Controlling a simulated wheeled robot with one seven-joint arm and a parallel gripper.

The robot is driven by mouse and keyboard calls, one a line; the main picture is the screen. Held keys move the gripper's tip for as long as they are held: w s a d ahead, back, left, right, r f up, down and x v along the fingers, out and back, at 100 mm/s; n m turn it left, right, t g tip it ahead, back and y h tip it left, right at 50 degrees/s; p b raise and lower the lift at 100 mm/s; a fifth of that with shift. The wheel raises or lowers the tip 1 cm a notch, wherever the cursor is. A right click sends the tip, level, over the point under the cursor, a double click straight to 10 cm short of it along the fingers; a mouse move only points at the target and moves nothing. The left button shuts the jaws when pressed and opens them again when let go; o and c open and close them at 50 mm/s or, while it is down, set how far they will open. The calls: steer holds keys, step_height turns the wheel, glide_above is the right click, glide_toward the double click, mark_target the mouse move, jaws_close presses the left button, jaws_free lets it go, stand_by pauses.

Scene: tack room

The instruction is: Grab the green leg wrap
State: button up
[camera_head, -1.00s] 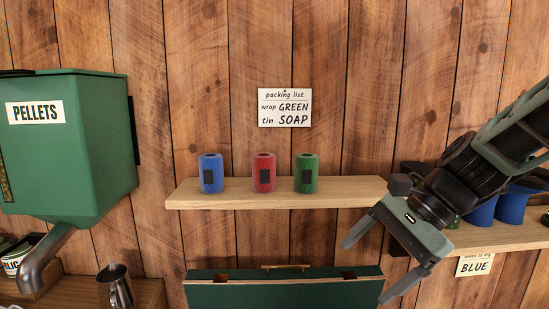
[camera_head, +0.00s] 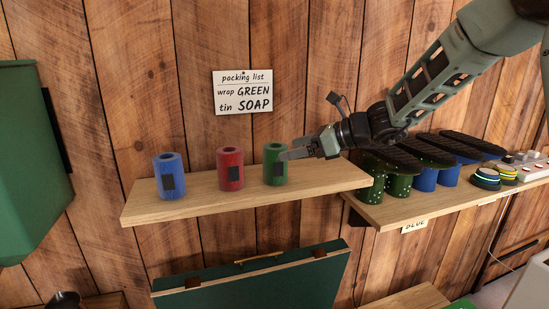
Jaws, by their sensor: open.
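The green leg wrap (camera_head: 270,168) is an upright roll with a dark patch, standing at the right of the row on the small wooden shelf. My gripper (camera_head: 287,149) is open and points left, its fingertips at the right side of the green wrap. One finger overlaps the wrap's right edge in the picture; I cannot tell whether it touches. A red wrap (camera_head: 230,168) and a blue wrap (camera_head: 169,178) stand upright to the left, apart from each other.
The small shelf (camera_head: 330,181) has bare wood right of the green wrap. A packing list (camera_head: 242,92) above reads wrap GREEN, tin SOAP. A green chest (camera_head: 262,285) stands below.

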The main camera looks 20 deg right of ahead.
mark_target(270, 152)
steer(key=x, duration=0.2)
steer(key=shift+w+a+f+p, duration=0.15)
steer(key=shift+a+p, duration=0.1)
steer(key=shift+p, duration=0.05)
steer(key=p+x, duration=0.1)
steer(key=x, duration=0.1)
steer(key=p+x, duration=0.2)
steer(key=shift+w+a, duration=0.1)
steer(key=shift+w, duration=0.25)
steer(key=shift+w+a+f, duration=0.1)
steer(key=shift+w+a, duration=0.15)
steer(key=c, duration=1)
steer(key=shift+c, duration=0.5)
